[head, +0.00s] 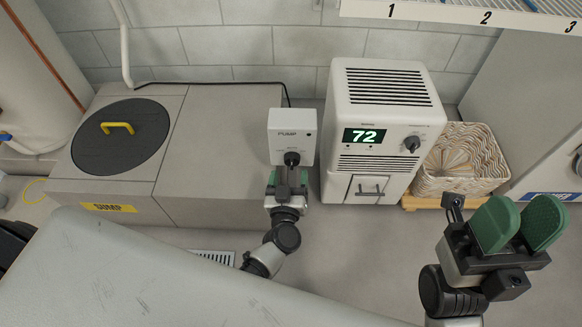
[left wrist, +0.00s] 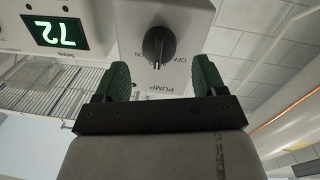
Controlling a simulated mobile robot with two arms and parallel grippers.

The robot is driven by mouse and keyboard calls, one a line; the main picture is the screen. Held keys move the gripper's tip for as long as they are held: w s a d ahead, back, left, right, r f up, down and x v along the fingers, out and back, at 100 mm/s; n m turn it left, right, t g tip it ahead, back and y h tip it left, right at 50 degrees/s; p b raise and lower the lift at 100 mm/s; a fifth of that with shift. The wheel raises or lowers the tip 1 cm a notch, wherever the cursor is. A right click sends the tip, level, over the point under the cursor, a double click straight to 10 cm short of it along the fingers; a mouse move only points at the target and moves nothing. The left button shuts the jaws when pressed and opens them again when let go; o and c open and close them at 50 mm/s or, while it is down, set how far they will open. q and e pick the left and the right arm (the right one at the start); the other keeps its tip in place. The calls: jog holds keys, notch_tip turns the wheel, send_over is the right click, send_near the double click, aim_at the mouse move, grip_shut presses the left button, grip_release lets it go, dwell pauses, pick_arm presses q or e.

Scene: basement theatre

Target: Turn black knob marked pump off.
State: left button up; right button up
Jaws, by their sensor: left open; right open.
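The black pump knob (head: 292,159) sits on the front of a pale box (head: 292,120) marked PUMP, near the centre of the head view. In the left wrist view the knob (left wrist: 158,47) appears upside down, with OFF lettering to its right and its ridge running roughly up and down. My left gripper (head: 287,177) is open just below the knob. In the left wrist view its green fingers (left wrist: 161,75) stand apart on both sides of the knob's lower area; I cannot tell any contact. My right gripper (head: 518,224) is open and empty at the lower right.
A white dehumidifier-like unit (head: 388,88) showing 72 stands right of the box, with its own dark knob (head: 411,143). A wicker basket (head: 462,165) stands beyond it. A sump lid (head: 120,137) is at left. A grey surface (head: 150,275) fills the lower left.

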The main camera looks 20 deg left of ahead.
aim_at(291, 167)
pick_arm(q)
jog(key=shift+b+x, duration=0.5)
jog(key=shift+x, duration=1.7)
jog(key=shift+c, duration=0.5)
jog(key=c, duration=0.8)
jog(key=shift+c, duration=0.2)
jog(key=shift+n, duration=0.4)
jog(key=n, duration=0.3)
jog(key=shift+f+n, duration=0.1)
jog(key=shift+n, duration=0.3)
jog(key=n, duration=0.5)
jog(key=shift+t, duration=0.3)
jog(key=shift+n, duration=0.5)
